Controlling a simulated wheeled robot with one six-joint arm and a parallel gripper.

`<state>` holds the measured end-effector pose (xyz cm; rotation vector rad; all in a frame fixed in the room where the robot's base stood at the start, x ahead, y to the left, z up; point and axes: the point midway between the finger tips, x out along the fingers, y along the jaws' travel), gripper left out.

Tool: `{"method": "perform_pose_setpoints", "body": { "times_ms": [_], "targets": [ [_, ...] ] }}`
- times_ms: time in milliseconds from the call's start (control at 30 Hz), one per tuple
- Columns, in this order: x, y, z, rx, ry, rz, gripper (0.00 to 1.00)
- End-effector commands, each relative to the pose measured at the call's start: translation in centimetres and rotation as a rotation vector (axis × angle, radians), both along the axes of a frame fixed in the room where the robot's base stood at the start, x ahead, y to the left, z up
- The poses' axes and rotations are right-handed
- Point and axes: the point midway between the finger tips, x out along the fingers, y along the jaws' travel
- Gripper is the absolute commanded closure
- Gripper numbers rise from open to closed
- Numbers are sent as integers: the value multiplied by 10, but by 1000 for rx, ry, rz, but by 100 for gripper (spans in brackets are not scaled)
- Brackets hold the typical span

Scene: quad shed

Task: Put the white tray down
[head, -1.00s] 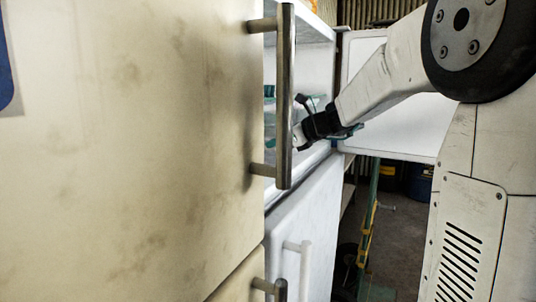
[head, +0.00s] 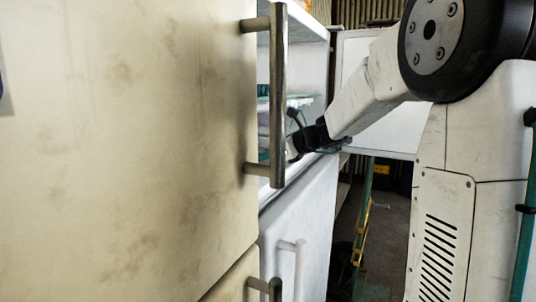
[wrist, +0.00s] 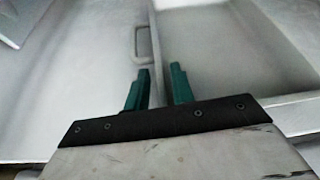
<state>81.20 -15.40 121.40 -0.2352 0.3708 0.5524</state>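The white tray (wrist: 205,45) appears as a pale recessed shape in the wrist view, with a raised wall running up the middle of the picture. My gripper (wrist: 161,72) has its two green fingers a little apart, with this pale wall between them. It looks shut on the tray's edge. Most of the tray is out of view or blends with the white surfaces.
A stained cream door (head: 120,150) with a metal handle (head: 278,95) fills the left. The white fridge's lower door (head: 305,225) has a white handle. An open white door (head: 385,110) stands behind my arm. Floor (head: 385,240) is visible below.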

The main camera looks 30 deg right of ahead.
Motion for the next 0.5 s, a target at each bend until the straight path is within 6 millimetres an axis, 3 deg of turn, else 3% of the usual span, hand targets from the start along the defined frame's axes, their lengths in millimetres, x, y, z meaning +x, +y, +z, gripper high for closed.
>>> {"method": "perform_pose_setpoints", "body": {
  "times_ms": [267,500],
  "targets": [
    [-4,-3,6,-1,-2,-1,76],
    [-40,-25,25,-2,-2,-5,76]
  ]
}}
